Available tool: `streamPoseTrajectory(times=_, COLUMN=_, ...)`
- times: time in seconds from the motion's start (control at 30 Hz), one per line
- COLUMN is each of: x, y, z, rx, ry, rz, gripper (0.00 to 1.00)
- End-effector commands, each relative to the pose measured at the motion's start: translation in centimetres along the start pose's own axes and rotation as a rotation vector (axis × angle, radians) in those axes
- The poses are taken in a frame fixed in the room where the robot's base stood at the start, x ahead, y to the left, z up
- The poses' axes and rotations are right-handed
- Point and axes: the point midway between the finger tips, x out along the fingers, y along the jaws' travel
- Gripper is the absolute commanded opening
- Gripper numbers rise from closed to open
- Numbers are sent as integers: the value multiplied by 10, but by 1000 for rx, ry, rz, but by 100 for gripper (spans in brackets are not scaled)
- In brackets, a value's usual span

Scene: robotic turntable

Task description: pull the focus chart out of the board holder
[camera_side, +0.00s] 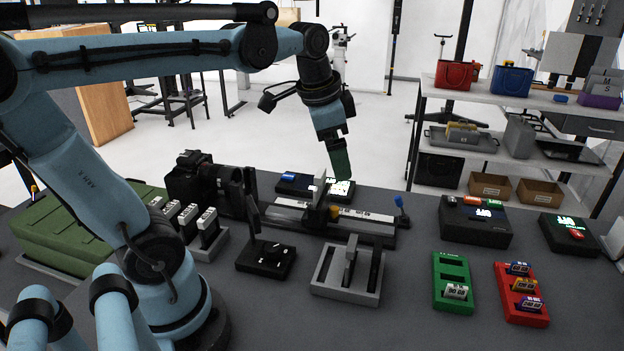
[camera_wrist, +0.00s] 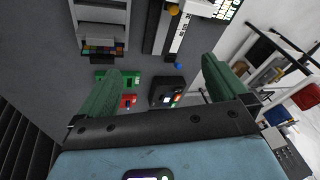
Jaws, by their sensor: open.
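A grey slotted holder (camera_side: 322,283), which looks like the board holder, sits at the front middle of the table. A dark narrow board (camera_side: 350,257) stands upright in it; its face is unreadable, so I cannot tell whether it is the focus chart. In the wrist view the grey holder (camera_wrist: 101,14) is at the upper left, with a colour-patched board (camera_wrist: 103,48) at its lower end. My gripper (camera_side: 342,165) hangs above the back of the table, behind the holder and apart from it. Its green fingers (camera_wrist: 160,68) are spread, with nothing between them.
A long rail (camera_side: 365,227) with a blue-topped lever (camera_side: 398,201) lies behind the holder. A dark stand (camera_side: 265,258) is left of it. A green tray (camera_side: 441,268), a red tray (camera_side: 534,318) and a black box (camera_side: 470,233) are to the right. A camera (camera_side: 205,180) stands at the left.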

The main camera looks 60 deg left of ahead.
Motion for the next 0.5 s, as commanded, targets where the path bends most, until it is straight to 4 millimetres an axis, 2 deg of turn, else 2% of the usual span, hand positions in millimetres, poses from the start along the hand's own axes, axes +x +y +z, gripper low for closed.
streamPoseTrajectory(times=0.03, x=9, y=17, z=5, rx=-52, ry=47, rz=-14, gripper=100)
streamPoseTrajectory(times=0.2, x=34, y=56, z=16, rx=-241, ry=195, rz=-27, gripper=100)
streamPoseTrajectory(times=0.37, x=49, y=77, z=24, rx=-356, ry=284, rz=-11, gripper=100)
streamPoseTrajectory(times=0.4, x=51, y=80, z=25, rx=-374, ry=298, rz=-8, gripper=98)
streamPoseTrajectory(times=0.5, x=52, y=81, z=26, rx=-406, ry=306, rz=-2, gripper=83)
